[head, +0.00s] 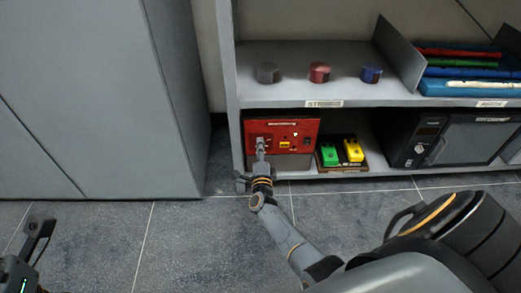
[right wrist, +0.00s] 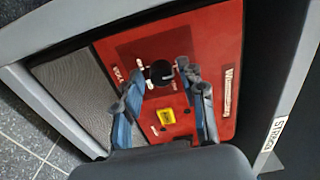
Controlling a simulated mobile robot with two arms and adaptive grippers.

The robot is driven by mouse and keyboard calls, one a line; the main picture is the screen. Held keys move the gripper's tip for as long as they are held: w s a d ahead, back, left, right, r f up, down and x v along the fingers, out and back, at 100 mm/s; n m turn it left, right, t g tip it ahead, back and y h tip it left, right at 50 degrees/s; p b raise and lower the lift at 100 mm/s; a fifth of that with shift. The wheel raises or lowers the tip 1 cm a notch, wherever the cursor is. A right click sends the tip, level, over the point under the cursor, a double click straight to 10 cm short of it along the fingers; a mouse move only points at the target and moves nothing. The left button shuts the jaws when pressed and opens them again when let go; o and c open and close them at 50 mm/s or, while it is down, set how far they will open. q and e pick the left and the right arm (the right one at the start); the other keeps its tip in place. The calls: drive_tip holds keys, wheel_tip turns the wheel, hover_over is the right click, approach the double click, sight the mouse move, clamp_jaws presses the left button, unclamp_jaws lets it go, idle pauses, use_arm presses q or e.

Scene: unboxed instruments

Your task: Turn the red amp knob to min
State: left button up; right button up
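The red amp (head: 308,126) stands on the lower shelf in the head view. Its red panel (right wrist: 215,50) fills much of the right wrist view, tilted in the picture. A round black knob (right wrist: 161,72) sits on that panel, with small white labels around it. My right gripper (head: 261,146) reaches the amp's front. In the right wrist view its two fingers (right wrist: 161,76) are spread on either side of the knob, with small gaps seeming to show. My left gripper (head: 40,228) is at the lower left of the head view, away from the amp; its finger opening is unclear.
A green and a yellow pedal (head: 353,150) stand right of the amp, then a black device (head: 425,138). Grey, red and blue knob-like cylinders (head: 319,72) sit on the shelf above. A grey cabinet (head: 90,90) stands left. The floor (head: 110,235) is clear.

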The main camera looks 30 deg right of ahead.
drive_tip(key=shift+s, duration=0.1)
drive_tip(key=v, duration=1.2)
drive_tip(key=shift+d, duration=0.1)
